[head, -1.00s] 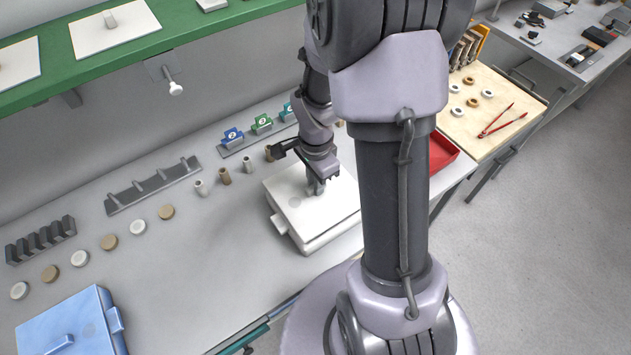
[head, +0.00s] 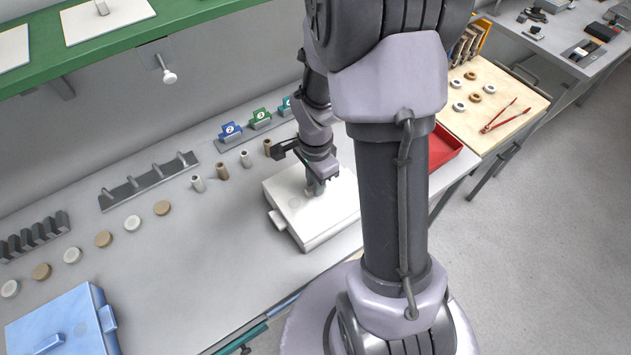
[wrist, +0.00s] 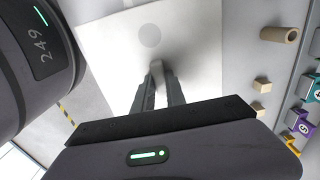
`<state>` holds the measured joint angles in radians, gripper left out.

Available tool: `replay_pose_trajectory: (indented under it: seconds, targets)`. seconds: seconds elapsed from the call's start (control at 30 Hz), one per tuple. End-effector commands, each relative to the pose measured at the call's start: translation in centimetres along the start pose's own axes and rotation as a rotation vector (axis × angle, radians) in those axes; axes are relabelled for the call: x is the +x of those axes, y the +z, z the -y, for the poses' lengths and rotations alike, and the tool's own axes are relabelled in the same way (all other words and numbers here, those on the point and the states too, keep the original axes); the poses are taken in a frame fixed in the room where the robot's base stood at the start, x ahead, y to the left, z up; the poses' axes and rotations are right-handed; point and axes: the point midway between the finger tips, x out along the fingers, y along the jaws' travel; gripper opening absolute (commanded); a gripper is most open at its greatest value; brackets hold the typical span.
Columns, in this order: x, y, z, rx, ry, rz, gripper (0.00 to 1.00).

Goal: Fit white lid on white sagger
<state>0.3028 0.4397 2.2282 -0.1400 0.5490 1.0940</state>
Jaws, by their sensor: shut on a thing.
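The white lid (head: 335,205) lies level on top of the white sagger (head: 322,237), and its edges look lined up with the sagger walls. I see no clear gap between them, but the far side is hidden behind my arm. A side handle of the sagger (head: 277,220) sticks out at the left. My gripper (head: 315,188) points down at the middle of the lid and is shut on its knob, which the fingers mostly hide. In the wrist view the fingers (wrist: 160,75) meet over the lid (wrist: 200,35), which fills the upper middle.
A blue box (head: 60,325) stands at the front left. Several small cylinders and discs lie in a row behind and left of the sagger. A green shelf (head: 150,30) overhangs the back. A red tray (head: 443,148) stands at the right.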

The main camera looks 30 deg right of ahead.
Motion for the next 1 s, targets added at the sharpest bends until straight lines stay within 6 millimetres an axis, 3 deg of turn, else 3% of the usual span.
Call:
replay_pose_trajectory:
  seconds: [0.9, 0.93, 1.0]
  targets:
    - [1.4, 0.0, 0.0, 0.0, -0.001, 0.0, 0.0]
    - [1.4, 0.0, 0.0, 0.0, -0.001, 0.0, 0.2]
    - [1.4, 0.0, 0.0, 0.0, -0.001, 0.0, 0.34]
